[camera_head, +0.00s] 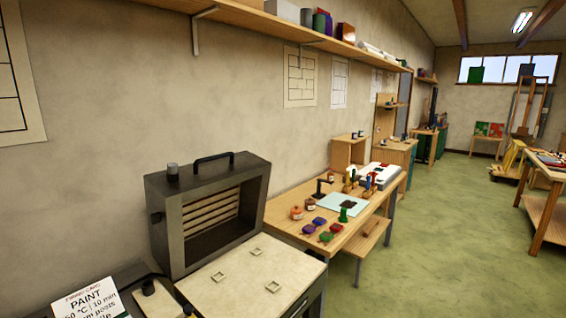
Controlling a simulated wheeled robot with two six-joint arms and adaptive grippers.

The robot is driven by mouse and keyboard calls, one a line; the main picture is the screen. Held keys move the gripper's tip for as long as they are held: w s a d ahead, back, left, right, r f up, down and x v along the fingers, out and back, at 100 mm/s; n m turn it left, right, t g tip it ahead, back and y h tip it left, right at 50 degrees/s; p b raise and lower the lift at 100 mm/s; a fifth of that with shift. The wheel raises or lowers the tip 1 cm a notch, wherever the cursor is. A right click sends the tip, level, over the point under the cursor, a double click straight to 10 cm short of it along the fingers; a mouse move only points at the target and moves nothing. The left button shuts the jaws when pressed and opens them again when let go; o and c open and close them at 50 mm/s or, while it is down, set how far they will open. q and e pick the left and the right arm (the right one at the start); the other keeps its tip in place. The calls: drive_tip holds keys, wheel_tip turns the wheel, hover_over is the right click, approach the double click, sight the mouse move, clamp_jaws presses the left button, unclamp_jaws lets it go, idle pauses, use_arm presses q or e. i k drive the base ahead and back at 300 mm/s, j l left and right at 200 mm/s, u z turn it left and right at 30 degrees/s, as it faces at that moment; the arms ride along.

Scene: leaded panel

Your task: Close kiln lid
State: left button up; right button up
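The kiln lid (165,228) is a dark grey box-like cover that stands upright at the left, against the wall side. Its open hollow faces right and shows pale ribbed lining (212,220). A black bar handle (227,157) is on its top edge, with a grey knob to the left of it. In front of the lid lies a flat cream kiln shelf (235,262) with several small raised square pieces on it. The shelf is uncovered. The lower kiln body is mostly cut off by the bottom edge. Neither gripper is in view.
A printed card (85,300) reading "PAINT" stands at bottom left. A wooden table (285,215) with paint jars, coloured pieces and tools stands right behind the kiln. A wall shelf (250,20) runs above. The green floor (440,250) at right is open.

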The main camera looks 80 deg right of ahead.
sight(197, 214)
drive_tip(key=z, duration=2.1)
drive_tip(key=k, duration=0.1)
